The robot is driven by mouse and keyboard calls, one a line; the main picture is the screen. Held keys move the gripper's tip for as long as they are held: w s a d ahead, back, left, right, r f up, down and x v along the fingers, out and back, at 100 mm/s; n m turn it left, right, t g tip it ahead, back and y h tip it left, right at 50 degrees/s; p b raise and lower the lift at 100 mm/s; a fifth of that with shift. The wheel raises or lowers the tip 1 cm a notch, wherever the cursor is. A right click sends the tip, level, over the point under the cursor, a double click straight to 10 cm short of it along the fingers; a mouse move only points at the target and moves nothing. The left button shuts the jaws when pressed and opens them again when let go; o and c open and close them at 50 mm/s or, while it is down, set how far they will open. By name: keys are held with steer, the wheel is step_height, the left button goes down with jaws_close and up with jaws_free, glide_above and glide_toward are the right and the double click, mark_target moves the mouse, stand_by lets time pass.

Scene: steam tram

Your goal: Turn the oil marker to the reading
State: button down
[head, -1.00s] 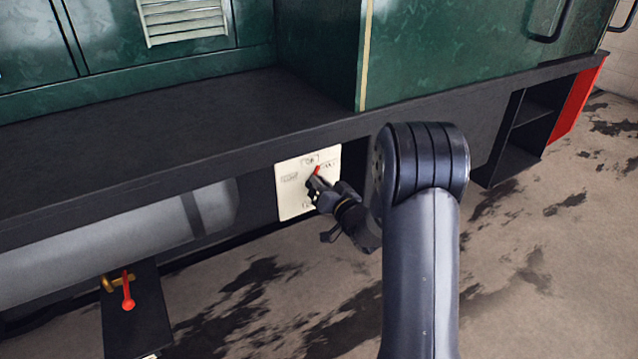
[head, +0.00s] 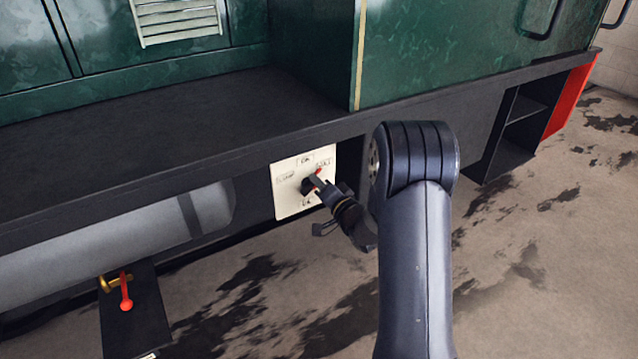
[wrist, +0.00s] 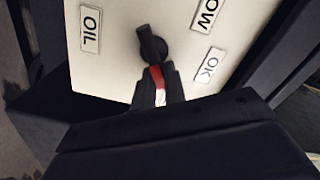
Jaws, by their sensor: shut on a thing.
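The oil marker (wrist: 152,45) is a dark knob with a pointer that has a red end, on a cream plate (wrist: 115,75) under the tram's running board. In the wrist view the plate shows labels OIL, LOW (partly cut off) and OK. The pointer aims down in that view, between OIL at left and OK at lower right, and lines up with neither. My gripper (wrist: 158,90) is shut on the pointer, its fingers either side of the red part. In the head view the plate (head: 284,205) shows several labels, hard to read, and my gripper (head: 324,187) reaches it from the lower right.
The dark running board (head: 130,145) juts out above the plate. A grey cylinder (head: 120,238) lies left of it. A red-handled lever (head: 126,292) stands at the lower left. The stained floor (head: 540,260) is open at right.

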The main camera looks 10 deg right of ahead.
stand_by(0.3)
steer(key=c, duration=1.5)
jaws_free()
steer(key=shift+o, duration=0.2)
steer(key=v, duration=1)
steer(key=shift+s+d+p, duration=0.15)
steer(key=shift+s+p, duration=0.2)
steer(key=shift+s, duration=0.05)
steer(key=shift+w, duration=0.1)
steer(key=x, duration=1)
steer(key=shift+w+b, duration=0.3)
steer(key=shift+b, duration=0.1)
